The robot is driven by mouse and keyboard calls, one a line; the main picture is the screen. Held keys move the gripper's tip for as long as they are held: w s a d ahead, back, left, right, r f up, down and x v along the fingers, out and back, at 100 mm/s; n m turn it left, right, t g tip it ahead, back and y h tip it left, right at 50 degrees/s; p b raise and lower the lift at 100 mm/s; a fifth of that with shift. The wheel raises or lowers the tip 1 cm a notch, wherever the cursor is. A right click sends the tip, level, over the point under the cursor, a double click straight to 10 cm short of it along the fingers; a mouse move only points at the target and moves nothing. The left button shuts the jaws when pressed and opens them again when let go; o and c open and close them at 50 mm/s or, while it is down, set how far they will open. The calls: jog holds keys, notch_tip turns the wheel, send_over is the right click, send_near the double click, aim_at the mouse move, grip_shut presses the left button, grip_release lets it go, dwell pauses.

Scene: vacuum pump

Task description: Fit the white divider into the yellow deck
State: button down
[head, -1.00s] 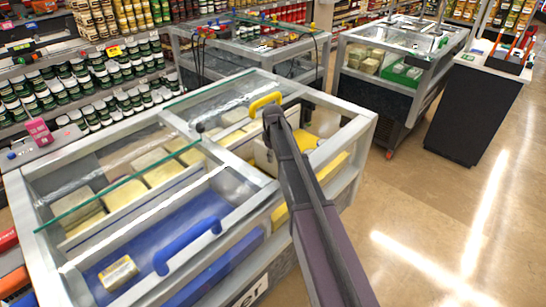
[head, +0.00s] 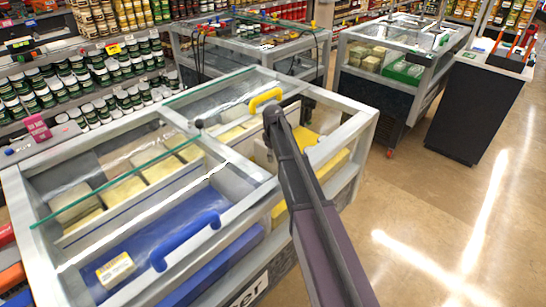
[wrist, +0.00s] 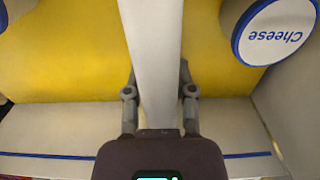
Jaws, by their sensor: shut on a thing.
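The white divider (wrist: 153,45) is a pale upright panel running up the middle of the wrist view. My gripper (wrist: 159,90) is shut on it, with one grey finger on each side. The yellow deck (wrist: 60,55) shows on both sides of the divider, and also in the right part of the cabinet in the head view (head: 340,165). I cannot tell whether the divider's lower edge touches the deck or sits in a slot. In the head view my dark arm hides the gripper and most of the divider.
A round white "Cheese" sign (wrist: 275,30) with a blue rim is close at the right of the divider. A pale wall with a blue line (wrist: 50,153) is at the near side. The cabinet has a yellow handle (head: 265,99), a blue handle (head: 187,240) and a blue deck (head: 150,245).

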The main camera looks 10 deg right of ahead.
jog(key=shift+f+b, duration=0.75)
jog(key=shift+f, duration=0.1)
jog(key=shift+c, duration=1.8)
grip_release()
jog(key=shift+r, duration=0.25)
notch_tip(320, 180, up, 10)
jog(key=p, duration=1)
jog(key=shift+f, duration=0.25)
